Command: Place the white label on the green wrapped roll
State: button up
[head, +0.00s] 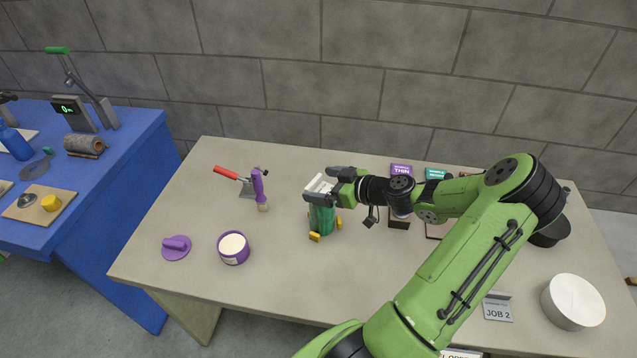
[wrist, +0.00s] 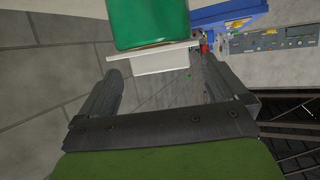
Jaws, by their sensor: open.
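The green wrapped roll (head: 322,219) stands upright on the table, with small yellow pieces around its base. The white label (head: 318,184) shows at the top of the roll in the head view. In the wrist view the green roll (wrist: 150,22) fills the top middle, and the white label (wrist: 152,62) lies right against its end. My gripper (head: 328,183) is at the top of the roll. In the wrist view my gripper (wrist: 163,82) is open, its two fingers apart on either side of the label with nothing clamped. I cannot tell how firmly the label touches the roll.
A purple tin (head: 233,248), a purple disc with a handle (head: 176,246), a purple brush (head: 260,188) and a red-handled scraper (head: 236,181) lie left of the roll. The table's front middle is clear.

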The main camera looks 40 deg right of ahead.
jog(key=v, duration=1)
jog(key=w+a+r+n+g, duration=0.1)
jog(key=w+a+r+g, duration=0.1)
jog(key=a+g, duration=1.1)
jog(key=s+a+r+m+t+h, duration=0.1)
jog(key=s+a+r+m+t, duration=0.1)
jog(key=s+a+r, duration=0.3)
jog(key=s+a+r+m+t+h, duration=0.2)
jog(key=s+a+r, duration=0.3)
jog(key=a, duration=0.5)
jog(key=shift+s+a+r+t+h, duration=0.2)
jog(key=shift+s+r+t+h, duration=0.15)
jog(key=shift+s+t, duration=0.55)
